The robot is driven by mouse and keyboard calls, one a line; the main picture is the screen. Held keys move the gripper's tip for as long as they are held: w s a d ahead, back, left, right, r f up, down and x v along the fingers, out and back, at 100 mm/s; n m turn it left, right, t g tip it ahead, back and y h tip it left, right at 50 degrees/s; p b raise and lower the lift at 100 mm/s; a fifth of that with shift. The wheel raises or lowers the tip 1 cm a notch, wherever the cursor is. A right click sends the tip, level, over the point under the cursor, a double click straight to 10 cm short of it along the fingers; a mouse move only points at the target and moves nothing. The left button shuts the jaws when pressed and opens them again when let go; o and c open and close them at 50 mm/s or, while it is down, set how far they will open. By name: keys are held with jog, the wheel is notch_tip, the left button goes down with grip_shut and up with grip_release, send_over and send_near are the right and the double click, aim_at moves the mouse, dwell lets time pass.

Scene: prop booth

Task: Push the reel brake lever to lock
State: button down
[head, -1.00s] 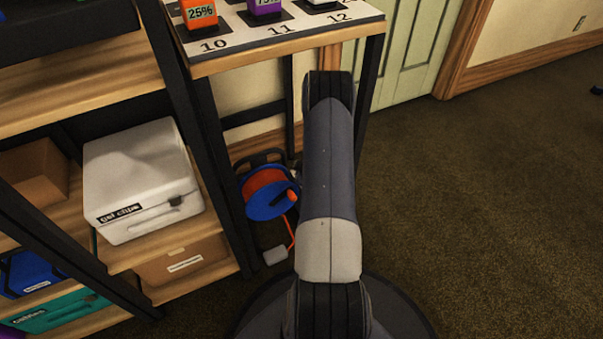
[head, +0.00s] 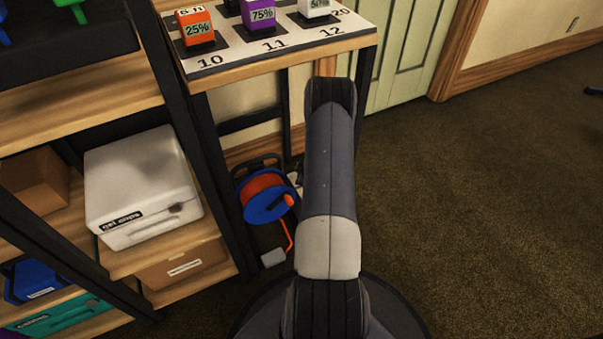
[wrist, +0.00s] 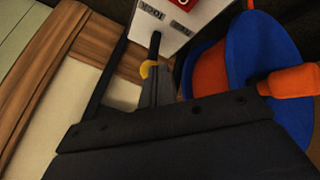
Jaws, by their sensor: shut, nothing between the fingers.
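The cable reel (head: 267,205) stands on the floor under the numbered table, with a blue disc and red-orange cable. In the wrist view its blue flange (wrist: 235,50) and orange handle (wrist: 290,81) fill the right side. Next to it is a white panel (wrist: 172,22) with upside-down lettering that seems to read LOCK, and a red patch. A narrow dark bar, probably the brake lever (wrist: 155,44), runs down from the panel to a yellow piece (wrist: 148,69). My gripper (wrist: 153,88) is shut and empty, its tips at or very near the yellow piece; contact is unclear. My arm hides it in the head view.
The numbered table (head: 270,58) with coloured blocks stands above the reel. A shelf rack with a white case (head: 140,185) is on the left. A grey plug (head: 273,257) lies on the floor by an orange cord. Open carpet (head: 480,220) is on the right.

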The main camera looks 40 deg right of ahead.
jog(key=shift+d+r, duration=0.1)
jog(key=shift+d, duration=0.05)
jog(key=shift+s+d+r+p, duration=0.15)
jog(key=shift+d+r+p, duration=0.2)
jog(key=shift+p, duration=0.55)
jog(key=shift+d, duration=0.2)
jog(key=shift+f, duration=0.15)
